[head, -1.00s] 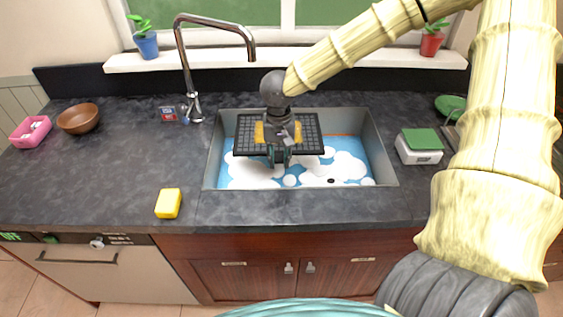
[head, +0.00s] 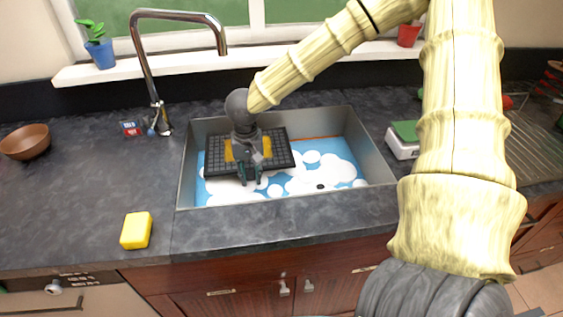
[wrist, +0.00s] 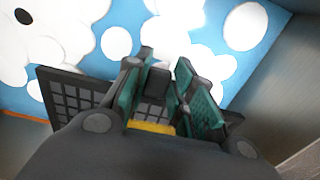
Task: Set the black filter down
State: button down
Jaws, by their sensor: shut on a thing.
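The black filter (head: 276,158) is a flat dark grid panel with a yellow patch in its middle. In the head view it is inside the outline of the sink (head: 372,158), toward the left; I cannot tell whether it touches the sink floor. My gripper (head: 249,178) is shut on the filter. In the wrist view my gripper (wrist: 165,95) shows its green-padded fingers, with part of the filter (wrist: 68,95) and its yellow patch beside them. My gripper and wrist hide the filter's middle.
A faucet (head: 150,85) stands behind the sink's left side. A yellow sponge (head: 136,230) lies on the counter at front left. A brown bowl (head: 25,141) is at far left. A white scale-like box with a green top (head: 403,143) sits right of the sink. The left counter is mostly clear.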

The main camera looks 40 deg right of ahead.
aim_at(252, 197)
jog(key=shift+a+f, duration=0.2)
jog(key=shift+f, duration=0.3)
jog(key=shift+d+f, duration=0.1)
jog(key=shift+f, duration=4.7)
jog(key=c, duration=1.2)
grip_release()
jog(key=shift+f, duration=0.1)
jog(key=shift+c, duration=0.2)
jog(key=shift+o, duration=0.2)
notch_tip(252, 197, up, 12)
jog(key=shift+r, duration=0.15)
